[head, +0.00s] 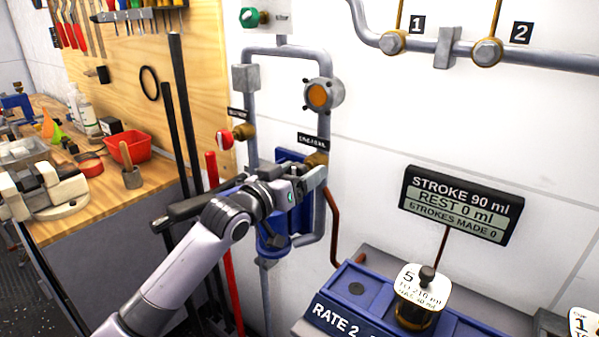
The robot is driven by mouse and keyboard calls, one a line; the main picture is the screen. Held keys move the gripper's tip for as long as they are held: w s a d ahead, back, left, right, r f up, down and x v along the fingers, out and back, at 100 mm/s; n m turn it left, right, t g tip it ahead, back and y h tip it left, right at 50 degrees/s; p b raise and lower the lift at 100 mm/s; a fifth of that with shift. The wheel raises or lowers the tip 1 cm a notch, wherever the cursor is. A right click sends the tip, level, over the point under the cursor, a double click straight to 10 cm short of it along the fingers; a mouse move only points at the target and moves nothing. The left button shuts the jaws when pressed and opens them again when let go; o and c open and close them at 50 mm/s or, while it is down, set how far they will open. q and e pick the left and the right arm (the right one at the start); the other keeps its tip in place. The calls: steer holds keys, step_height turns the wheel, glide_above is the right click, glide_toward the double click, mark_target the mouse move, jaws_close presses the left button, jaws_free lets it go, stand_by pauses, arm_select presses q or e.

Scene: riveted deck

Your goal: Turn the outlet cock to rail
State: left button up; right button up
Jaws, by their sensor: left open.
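My left gripper (314,178) reaches in from the left to the pipework on the white wall. It is open, with its fingers at the right-hand pipe, just below a brass fitting (316,159). This fitting sits under a small black label (313,140) whose words I cannot read clearly. It looks like the outlet cock, but its handle is hidden or too small to make out behind the gripper. I cannot tell whether the fingers touch it. My right gripper is not in view.
A red-knobbed valve (226,139) sits on the left pipe, and a green knob (250,18) is above. A blue pump body (272,238) is behind my arm. A blue rack (352,288) holds a jar. A workbench (150,178) stands left.

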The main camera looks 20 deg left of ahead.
arm_select(q)
steer(key=c, duration=1)
steer(key=shift+c, duration=0.2)
